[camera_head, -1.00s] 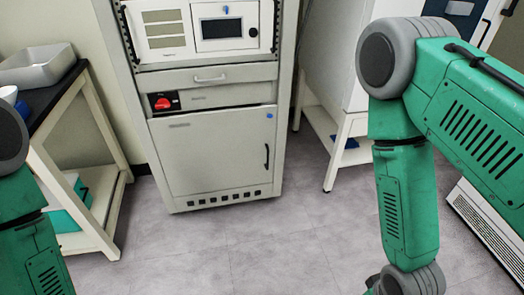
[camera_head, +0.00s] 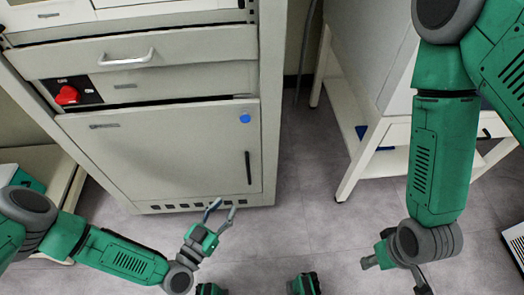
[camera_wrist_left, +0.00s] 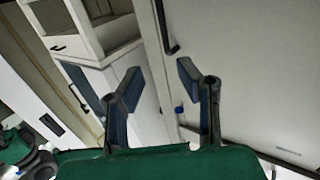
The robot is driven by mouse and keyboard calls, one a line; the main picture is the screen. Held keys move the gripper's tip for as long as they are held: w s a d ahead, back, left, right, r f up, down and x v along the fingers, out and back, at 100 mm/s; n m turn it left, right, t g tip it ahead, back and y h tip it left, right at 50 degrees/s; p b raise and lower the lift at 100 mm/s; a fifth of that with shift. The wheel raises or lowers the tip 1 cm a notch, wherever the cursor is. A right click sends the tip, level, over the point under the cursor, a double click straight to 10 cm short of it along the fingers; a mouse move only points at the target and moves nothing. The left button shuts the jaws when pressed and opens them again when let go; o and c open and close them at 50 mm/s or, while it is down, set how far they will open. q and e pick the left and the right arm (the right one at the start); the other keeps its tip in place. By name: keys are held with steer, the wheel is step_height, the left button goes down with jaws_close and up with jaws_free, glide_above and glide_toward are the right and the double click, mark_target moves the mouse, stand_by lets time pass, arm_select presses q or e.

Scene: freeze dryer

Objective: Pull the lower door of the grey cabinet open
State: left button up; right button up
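The lower door (camera_head: 165,150) of the grey cabinet (camera_head: 272,90) looks shut. Its black vertical handle (camera_head: 248,168) is near the right edge, below a blue dot (camera_head: 245,119). My left gripper (camera_head: 223,209) is open and empty, in front of the cabinet's bottom edge, below and left of the handle in the head view. In the left wrist view, its two spread fingers (camera_wrist_left: 160,90) frame empty space. The handle (camera_wrist_left: 166,28) shows there beyond the fingers, apart from them. My right gripper (camera_head: 395,268) is low on the right, partly hidden by its wrist, away from the cabinet.
Above the door are a red switch (camera_head: 67,95) and a drawer with a silver handle (camera_head: 126,58). A white stand (camera_head: 348,188) is to the right and a side table (camera_head: 66,190) to the left. The grey floor (camera_head: 300,190) between cabinet and stand is clear.

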mark_target(248, 171)
arm_select(q)
steer(key=b+x, duration=0.1)
steer(key=x, duration=0.3)
steer(key=b+x, duration=0.2)
steer(key=x, duration=0.2)
steer(key=b+x, duration=0.1)
steer(key=x, duration=0.4)
steer(key=shift+w+a+f, duration=0.1)
steer(key=shift+w+a, duration=0.1)
steer(key=shift+w, duration=0.05)
steer(key=shift+w+d+b, duration=0.1)
steer(key=shift+w+b, duration=0.2)
steer(key=shift+w, duration=0.2)
steer(key=shift+d, duration=0.2)
jaws_close()
